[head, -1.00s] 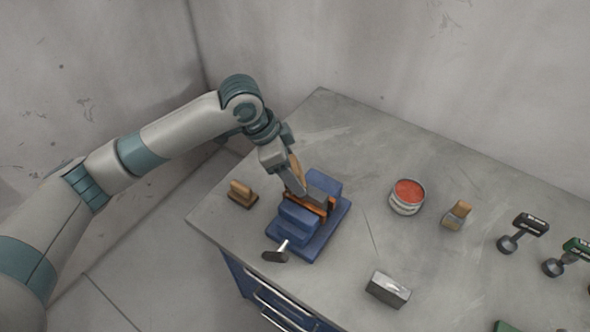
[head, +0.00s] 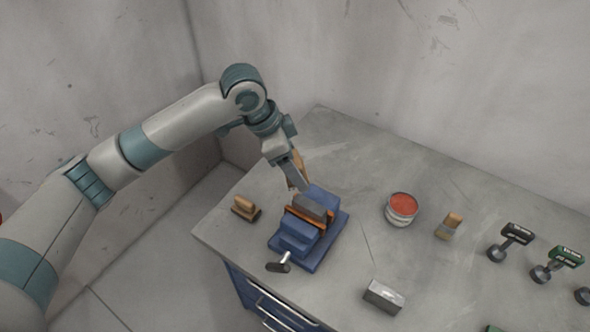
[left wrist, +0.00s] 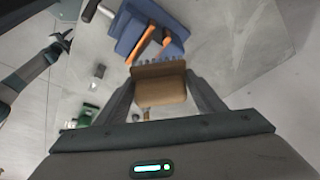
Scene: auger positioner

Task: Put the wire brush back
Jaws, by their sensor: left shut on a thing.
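My left gripper (head: 296,180) is shut on a wooden-bodied brush (head: 299,165), which I take to be the wire brush. It is above the back of the blue vise (head: 295,238). In the left wrist view the brush's wooden body (left wrist: 160,92) sits between the fingers, with a row of short bristles along its far edge.
A second wooden-handled brush (head: 245,208) lies left of the vise. A red-topped tin (head: 401,209), a flat brush (head: 449,226), a metal block (head: 383,296) and drill-like tools (head: 511,241) stand to the right. The table's back left is clear.

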